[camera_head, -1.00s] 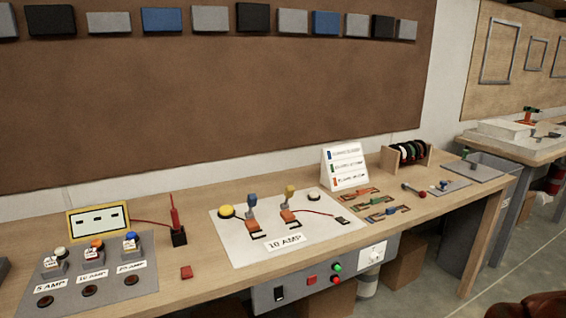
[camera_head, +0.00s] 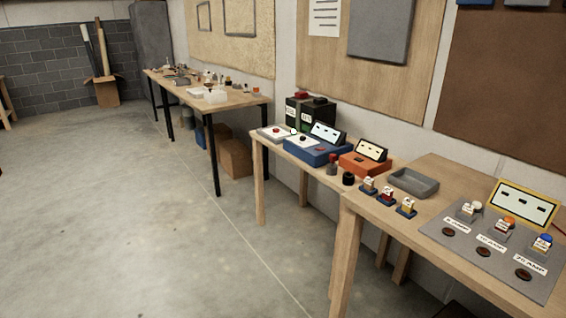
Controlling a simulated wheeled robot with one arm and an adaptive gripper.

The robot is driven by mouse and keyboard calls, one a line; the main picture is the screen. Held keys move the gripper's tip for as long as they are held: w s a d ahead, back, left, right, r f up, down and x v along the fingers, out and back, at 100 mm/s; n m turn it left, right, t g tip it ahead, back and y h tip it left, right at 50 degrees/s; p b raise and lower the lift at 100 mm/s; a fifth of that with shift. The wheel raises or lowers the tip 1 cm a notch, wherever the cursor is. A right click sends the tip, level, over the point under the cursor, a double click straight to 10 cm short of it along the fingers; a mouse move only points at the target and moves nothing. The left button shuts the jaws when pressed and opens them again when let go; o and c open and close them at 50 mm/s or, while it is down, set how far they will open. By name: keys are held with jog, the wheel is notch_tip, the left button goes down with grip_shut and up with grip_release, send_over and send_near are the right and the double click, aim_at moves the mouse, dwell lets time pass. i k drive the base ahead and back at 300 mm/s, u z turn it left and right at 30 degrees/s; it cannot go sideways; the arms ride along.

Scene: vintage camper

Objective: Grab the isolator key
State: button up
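I cannot pick out the isolator key with certainty. Small red pieces show on the middle bench: one on a white plate (camera_head: 275,131) at its left end, and a red-topped dark knob (camera_head: 331,167) in front of the orange unit. Both are too small to identify. A dark box (camera_head: 310,115) with a red part on top stands behind them. My gripper is not in view.
A blue unit (camera_head: 318,151) and an orange unit (camera_head: 362,164), both with screens, stand on the middle bench. A grey tray (camera_head: 413,184) and a grey fuse panel (camera_head: 480,236) are at right. A farther bench (camera_head: 240,101) stands beyond. Floor (camera_head: 130,210) at left is open.

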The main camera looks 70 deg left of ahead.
aim_at(333, 157)
jog(key=u, duration=2.3)
jog(key=i, duration=0.5)
jog(key=u, duration=0.4)
jog(key=i, duration=2.95)
jog(key=z, duration=0.05)
